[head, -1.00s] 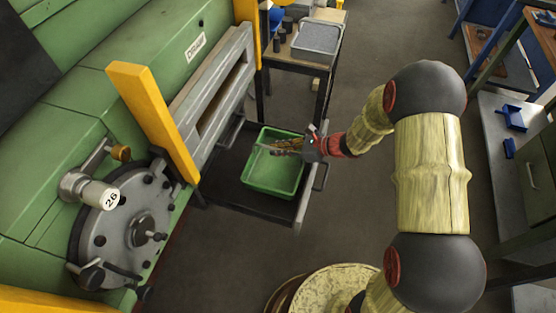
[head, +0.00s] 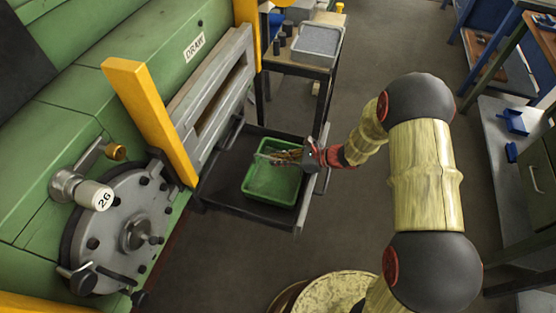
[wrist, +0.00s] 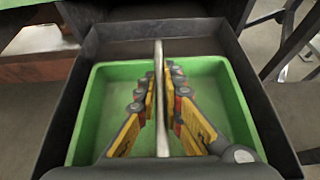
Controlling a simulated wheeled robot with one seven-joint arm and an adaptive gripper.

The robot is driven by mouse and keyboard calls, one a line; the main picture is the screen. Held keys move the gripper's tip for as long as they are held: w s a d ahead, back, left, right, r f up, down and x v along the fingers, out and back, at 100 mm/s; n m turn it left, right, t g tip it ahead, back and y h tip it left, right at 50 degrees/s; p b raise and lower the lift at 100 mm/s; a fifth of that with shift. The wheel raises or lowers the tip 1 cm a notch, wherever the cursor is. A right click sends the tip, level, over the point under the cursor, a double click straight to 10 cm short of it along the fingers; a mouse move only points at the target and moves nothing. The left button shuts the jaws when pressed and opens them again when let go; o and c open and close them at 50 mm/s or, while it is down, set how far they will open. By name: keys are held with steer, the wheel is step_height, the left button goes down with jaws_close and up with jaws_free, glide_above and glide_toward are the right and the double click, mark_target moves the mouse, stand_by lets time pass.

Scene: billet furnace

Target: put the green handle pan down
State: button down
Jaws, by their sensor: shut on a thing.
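The green handle pan (head: 270,187) is a shallow green rectangular pan with a thin pale bar handle across it. My gripper (head: 290,157) is shut on that handle above the middle of the pan. In the wrist view the yellow-and-grey fingers close on both sides of the pale handle (wrist: 159,70), and the green pan (wrist: 95,110) lies below, looking level and empty. The pan is within the outline of a dark open tray (head: 225,198) in front of the furnace. I cannot tell whether its bottom touches the tray floor.
The green furnace (head: 60,140) with a yellow post (head: 150,120) and round flanged door (head: 125,235) stands at the left. A bench (head: 290,65) with a grey bin (head: 318,40) is behind the tray. Open floor (head: 375,50) runs behind my arm.

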steer(key=shift+f, duration=0.25)
